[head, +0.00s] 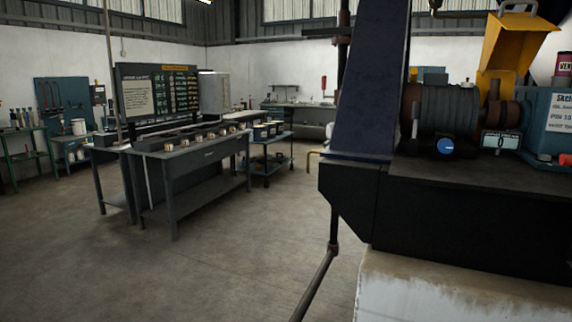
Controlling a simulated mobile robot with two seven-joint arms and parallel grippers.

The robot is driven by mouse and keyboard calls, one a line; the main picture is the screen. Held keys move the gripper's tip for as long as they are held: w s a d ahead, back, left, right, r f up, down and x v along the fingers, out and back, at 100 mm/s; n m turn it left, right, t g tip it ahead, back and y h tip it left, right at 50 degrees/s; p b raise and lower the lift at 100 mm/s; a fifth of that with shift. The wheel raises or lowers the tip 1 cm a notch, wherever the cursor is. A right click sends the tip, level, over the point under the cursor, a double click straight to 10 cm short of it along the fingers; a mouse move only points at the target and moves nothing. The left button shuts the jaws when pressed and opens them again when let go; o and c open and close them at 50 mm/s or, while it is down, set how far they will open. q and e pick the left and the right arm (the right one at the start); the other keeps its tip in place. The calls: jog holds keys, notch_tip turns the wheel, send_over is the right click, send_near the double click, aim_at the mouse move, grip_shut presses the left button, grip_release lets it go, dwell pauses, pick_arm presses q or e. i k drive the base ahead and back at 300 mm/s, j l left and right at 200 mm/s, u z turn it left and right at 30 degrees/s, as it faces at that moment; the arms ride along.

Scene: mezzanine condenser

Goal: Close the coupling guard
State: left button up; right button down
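A yellow coupling guard (517,48) shows at the upper right in the head view. It stands raised and tilted over the machine, with a handle at its top. Below and left of it is a dark ribbed motor (447,108). A reddish-brown coupling or shaft part (501,113) lies exposed between the motor and a teal housing (540,105). Neither of my grippers is in view.
The machine stands on a black bed (470,205) over a pale plinth (440,295). A dark blue slanted column (370,80) rises left of it. A grey workbench (190,155) stands further back at left. The concrete floor (260,245) between is clear.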

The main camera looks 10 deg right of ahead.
aim_at(512, 41)
jog(key=z, duration=1.4)
jog(key=i+l+z, duration=0.1)
jog(key=i+z, duration=0.2)
